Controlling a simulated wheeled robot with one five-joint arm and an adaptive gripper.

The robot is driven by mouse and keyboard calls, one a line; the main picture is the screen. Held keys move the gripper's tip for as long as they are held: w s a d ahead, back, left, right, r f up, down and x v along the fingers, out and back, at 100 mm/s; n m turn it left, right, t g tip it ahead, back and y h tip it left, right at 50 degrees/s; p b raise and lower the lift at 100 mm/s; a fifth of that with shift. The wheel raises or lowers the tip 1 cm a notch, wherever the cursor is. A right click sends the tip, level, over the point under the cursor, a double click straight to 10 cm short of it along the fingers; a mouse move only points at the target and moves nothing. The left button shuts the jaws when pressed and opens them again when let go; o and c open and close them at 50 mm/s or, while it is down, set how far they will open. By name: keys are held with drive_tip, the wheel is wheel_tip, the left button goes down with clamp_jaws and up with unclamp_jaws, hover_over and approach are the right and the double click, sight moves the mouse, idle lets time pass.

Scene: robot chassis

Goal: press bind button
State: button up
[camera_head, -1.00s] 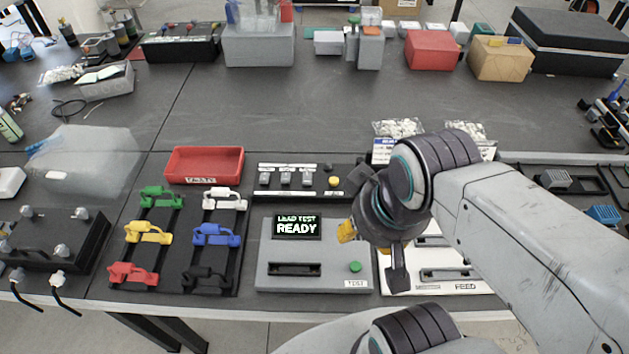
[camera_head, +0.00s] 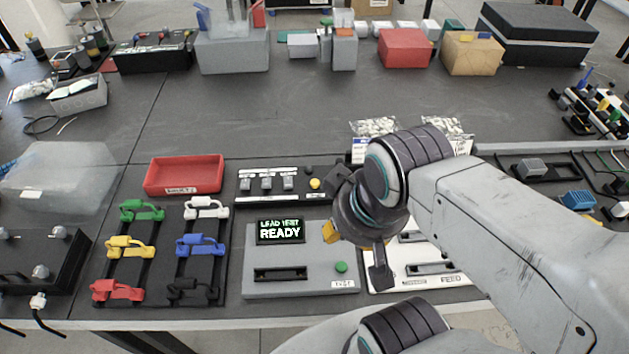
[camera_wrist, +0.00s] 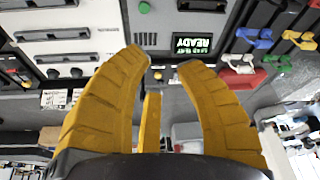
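No label reading "bind" is legible. A black control panel (camera_head: 270,200) with several grey switches has a round yellow button (camera_head: 315,183) at its right. Below it, a grey lead tester (camera_head: 300,287) shows "LEAD TEST READY" and has a green button (camera_head: 341,267) by a "TEST" label. The green button also shows at the top of the wrist view (camera_wrist: 144,7). My gripper (camera_head: 330,232) hangs beside the tester's right part, mostly hidden by my wrist. In the wrist view, its yellow fingers (camera_wrist: 163,58) are apart with nothing between them. Contact with a button is not visible.
Coloured clips sit on black rails (camera_head: 160,255) left of the tester. A red tray (camera_head: 184,175) lies above them. A white feed unit (camera_head: 430,275) is partly behind my arm. Boxes line the back; the middle of the table is clear.

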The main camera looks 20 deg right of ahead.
clamp_jaws()
idle(1.3)
